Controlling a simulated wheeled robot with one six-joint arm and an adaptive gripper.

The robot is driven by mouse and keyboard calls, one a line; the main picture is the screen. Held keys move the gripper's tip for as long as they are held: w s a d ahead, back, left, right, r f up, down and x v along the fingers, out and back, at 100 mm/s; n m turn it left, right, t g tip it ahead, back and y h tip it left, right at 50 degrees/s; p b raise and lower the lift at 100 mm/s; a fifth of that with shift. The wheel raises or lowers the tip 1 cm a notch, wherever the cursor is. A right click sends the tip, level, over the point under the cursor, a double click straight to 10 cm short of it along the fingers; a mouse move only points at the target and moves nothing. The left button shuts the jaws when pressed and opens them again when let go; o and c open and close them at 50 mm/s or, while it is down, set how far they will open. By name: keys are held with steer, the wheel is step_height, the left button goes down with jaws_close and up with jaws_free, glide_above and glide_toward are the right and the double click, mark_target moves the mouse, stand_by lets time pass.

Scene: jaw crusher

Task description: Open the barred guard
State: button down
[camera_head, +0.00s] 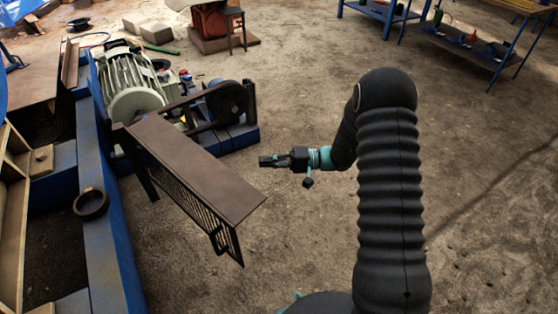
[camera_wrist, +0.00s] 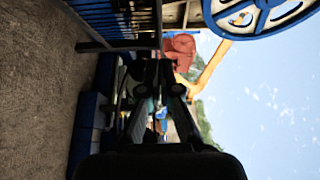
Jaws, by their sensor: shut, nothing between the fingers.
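The barred guard (camera_head: 196,172) is a dark brown piece with a flat top plate and a barred side, in the middle left of the head view. A small loop handle (camera_head: 217,241) sits on its barred side, near the near end. My gripper (camera_head: 264,161) is to the right of the guard, apart from it, with its fingers pointing left. It is shut and empty. In the wrist view, which is turned sideways, my gripper (camera_wrist: 165,76) shows dark fingers at the centre. Dark bars at the top there may belong to the guard; I cannot tell.
A pale motor (camera_head: 130,82) and a dark pulley (camera_head: 227,100) stand behind the guard. A blue beam (camera_head: 105,220) runs along the left, with a dark ring (camera_head: 91,204) on it. A blue spoked wheel (camera_wrist: 262,14) shows in the wrist view. The floor right of the guard is clear.

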steer(key=s+a, duration=0.3)
steer(key=a, duration=0.3)
steer(key=shift+s+a, duration=0.15)
steer(key=shift+s, duration=0.05)
